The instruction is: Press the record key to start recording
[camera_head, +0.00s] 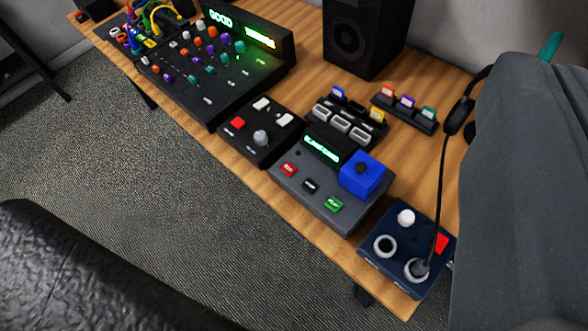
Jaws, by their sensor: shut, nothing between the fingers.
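A grey recorder unit (318,210) with a lit green display (321,149) sits near the table's front edge, right of the middle. On its sloping top is a row of a red key (289,169), a black key (310,186) and a green key (333,204). Their labels are too small to read surely; the red one looks like the record key. A blue block with a dark round top (362,174) stands at the unit's right. Nothing touches the keys. I cannot make out my gripper or its fingertips in this view.
A black box with a red button (238,123) and a mixer (205,85) lie to the left. Slotted modules and a speaker (362,35) stand behind. A dark blue box (408,242) with a plugged cable is at the right. A large grey shape fills the right edge.

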